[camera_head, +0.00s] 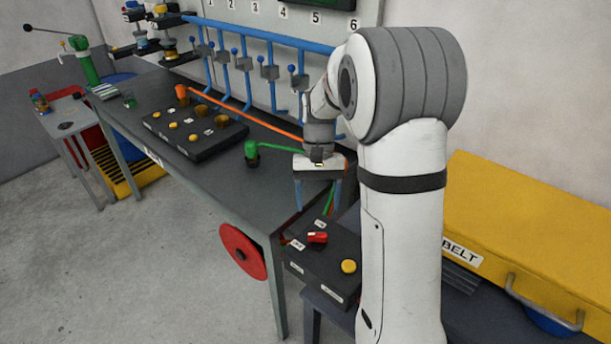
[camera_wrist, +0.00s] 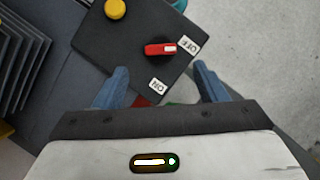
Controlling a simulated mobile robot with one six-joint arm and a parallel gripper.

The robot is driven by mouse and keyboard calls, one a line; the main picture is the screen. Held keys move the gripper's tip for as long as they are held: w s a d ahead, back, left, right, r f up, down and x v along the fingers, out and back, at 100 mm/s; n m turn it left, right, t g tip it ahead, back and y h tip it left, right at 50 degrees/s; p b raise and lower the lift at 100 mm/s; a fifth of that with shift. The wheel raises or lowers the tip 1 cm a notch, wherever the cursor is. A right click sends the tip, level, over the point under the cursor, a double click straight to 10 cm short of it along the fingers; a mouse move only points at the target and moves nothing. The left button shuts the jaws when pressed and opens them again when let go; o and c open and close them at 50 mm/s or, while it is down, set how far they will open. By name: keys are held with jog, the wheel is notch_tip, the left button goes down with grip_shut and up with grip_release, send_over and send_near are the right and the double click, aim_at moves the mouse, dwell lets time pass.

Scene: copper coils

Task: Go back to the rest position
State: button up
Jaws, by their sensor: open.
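My gripper (camera_head: 318,203) hangs with its two blue fingers pointing down, above and behind the black switch box (camera_head: 325,262). The fingers are apart with nothing held between them. In the wrist view my gripper (camera_wrist: 161,70) is open, with the box (camera_wrist: 105,45) in front of the fingers. The red rotary switch (camera_wrist: 158,49) on the box lies with its white-marked end toward the OFF label (camera_wrist: 189,46). The ON label (camera_wrist: 157,85) is nearer the fingers. The red switch also shows in the head view (camera_head: 317,237), apart from the fingers.
A long grey workbench (camera_head: 215,178) carries a black panel (camera_head: 195,132) with yellow knobs. Blue pipes with valves (camera_head: 270,72) stand along the wall behind my arm. A red wheel (camera_head: 243,252) hangs at the bench front. A yellow BELT cover (camera_head: 530,235) is at right.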

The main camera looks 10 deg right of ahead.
jog(key=s+r+n+t, duration=0.1)
jog(key=s+r+t, duration=0.2)
jog(key=s, duration=0.5)
jog(key=s+a+r+n+t+h, duration=0.1)
jog(key=s+r+t, duration=0.2)
jog(key=s, duration=0.6)
jog(key=shift+s+a+r+n+t, duration=0.25)
jog(key=shift+a+r+n+t, duration=0.1)
jog(key=shift+t, duration=0.15)
jog(key=shift+c, duration=0.5)
